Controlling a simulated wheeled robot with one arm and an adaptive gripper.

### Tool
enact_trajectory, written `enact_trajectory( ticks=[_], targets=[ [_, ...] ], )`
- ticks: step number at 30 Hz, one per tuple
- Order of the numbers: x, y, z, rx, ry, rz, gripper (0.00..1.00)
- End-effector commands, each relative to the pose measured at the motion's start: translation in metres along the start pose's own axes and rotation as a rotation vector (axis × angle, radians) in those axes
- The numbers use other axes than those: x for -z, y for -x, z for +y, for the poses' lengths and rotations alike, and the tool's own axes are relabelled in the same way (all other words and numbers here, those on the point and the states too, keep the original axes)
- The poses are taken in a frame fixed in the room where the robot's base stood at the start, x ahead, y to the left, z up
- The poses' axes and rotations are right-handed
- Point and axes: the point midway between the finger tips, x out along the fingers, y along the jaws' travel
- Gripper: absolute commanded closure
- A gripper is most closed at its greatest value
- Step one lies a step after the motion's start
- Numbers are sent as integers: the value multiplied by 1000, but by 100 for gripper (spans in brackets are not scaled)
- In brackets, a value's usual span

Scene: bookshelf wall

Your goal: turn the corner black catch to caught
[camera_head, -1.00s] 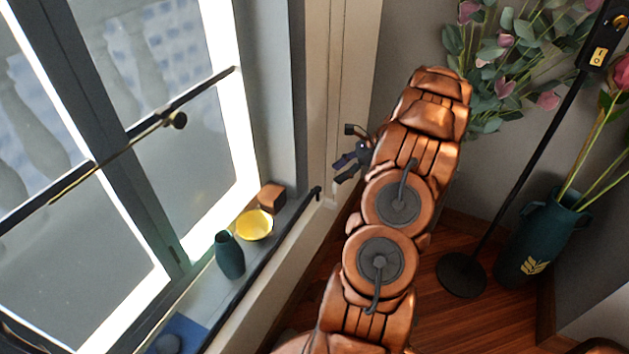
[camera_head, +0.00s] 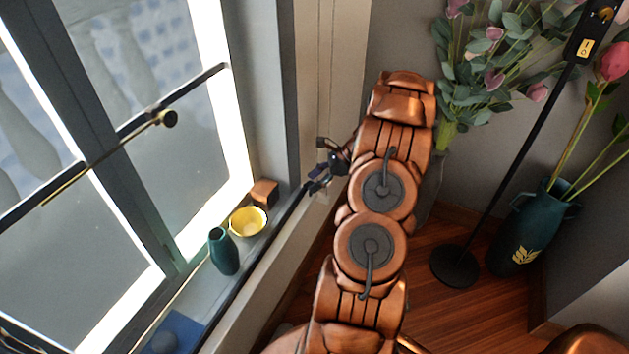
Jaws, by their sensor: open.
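A black box (camera_head: 592,38) sits atop a slanting black pole in the corner at upper right. It has a brass round part near its top and a small pale marked plate; which way anything on it is turned is too small to tell. It is the likeliest black catch in view, but I cannot be sure. My gripper (camera_head: 316,182) is open and empty at the picture's middle, by the window sill's black rail (camera_head: 262,262). It is well left of the black box and covers the rail's upper end.
A yellow bowl (camera_head: 248,221), dark teal vase (camera_head: 224,252) and brown block (camera_head: 264,191) stand on the sill. A teal floor vase (camera_head: 530,232) with flowers stands beside the pole's round base (camera_head: 454,266). Leafy flowers (camera_head: 490,60) fill the upper right.

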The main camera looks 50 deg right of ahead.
Motion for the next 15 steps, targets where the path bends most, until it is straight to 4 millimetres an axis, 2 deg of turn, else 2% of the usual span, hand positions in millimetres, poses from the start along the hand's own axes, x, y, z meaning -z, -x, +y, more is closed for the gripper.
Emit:
enact_trajectory(
  ticks=[3, 15],
  targets=[
    [0, 0, 0, -1, 0, 0, 53],
    [0, 0, 1, -2, 0, -1, 94]
  ],
)
